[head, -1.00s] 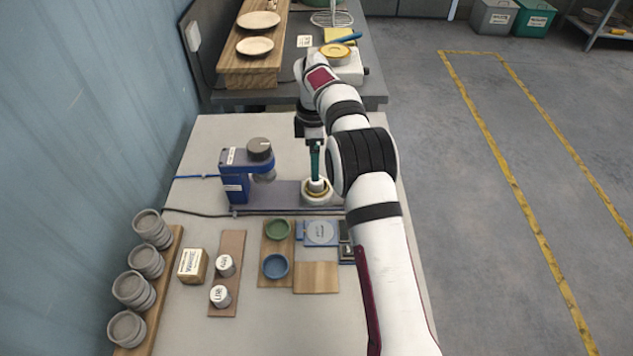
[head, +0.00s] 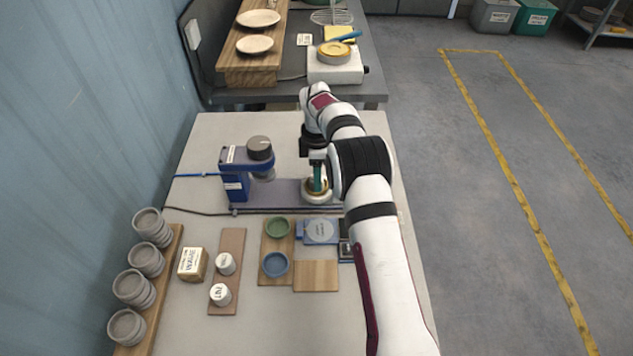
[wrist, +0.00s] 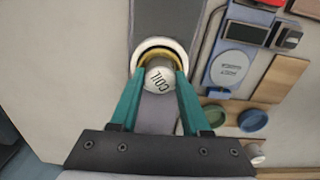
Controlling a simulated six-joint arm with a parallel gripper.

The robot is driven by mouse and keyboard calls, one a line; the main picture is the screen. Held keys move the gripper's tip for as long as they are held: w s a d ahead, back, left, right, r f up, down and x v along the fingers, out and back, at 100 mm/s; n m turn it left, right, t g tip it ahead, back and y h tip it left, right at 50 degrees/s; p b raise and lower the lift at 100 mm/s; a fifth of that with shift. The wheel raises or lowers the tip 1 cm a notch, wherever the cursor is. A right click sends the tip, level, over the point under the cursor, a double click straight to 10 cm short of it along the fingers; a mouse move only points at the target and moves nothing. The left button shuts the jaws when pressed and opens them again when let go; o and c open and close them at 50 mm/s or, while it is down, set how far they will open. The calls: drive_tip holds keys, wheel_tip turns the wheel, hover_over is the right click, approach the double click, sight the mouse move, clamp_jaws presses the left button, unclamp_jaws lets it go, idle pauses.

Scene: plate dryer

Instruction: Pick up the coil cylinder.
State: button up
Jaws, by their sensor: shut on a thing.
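The coil cylinder (wrist: 158,79) has a white top lettered COIL in the wrist view. My gripper (wrist: 157,82) has its teal fingers on either side of it, shut on it. The cylinder is at a white round holder with a gold inner ring (wrist: 150,49); how deep it sits in the ring I cannot tell. In the head view my gripper (head: 317,180) points down at the same holder (head: 317,197), and its fingers mostly hide the cylinder.
A blue stand with a dark knob (head: 259,148) is left of the holder on the same base. In front are a blue scale (head: 320,231), green (head: 277,228) and blue (head: 275,264) dishes, and two white cylinders (head: 221,294) on a brown board. Stacked grey dishes (head: 127,326) line the left.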

clamp_jaws()
drive_tip(key=shift+r, duration=0.1)
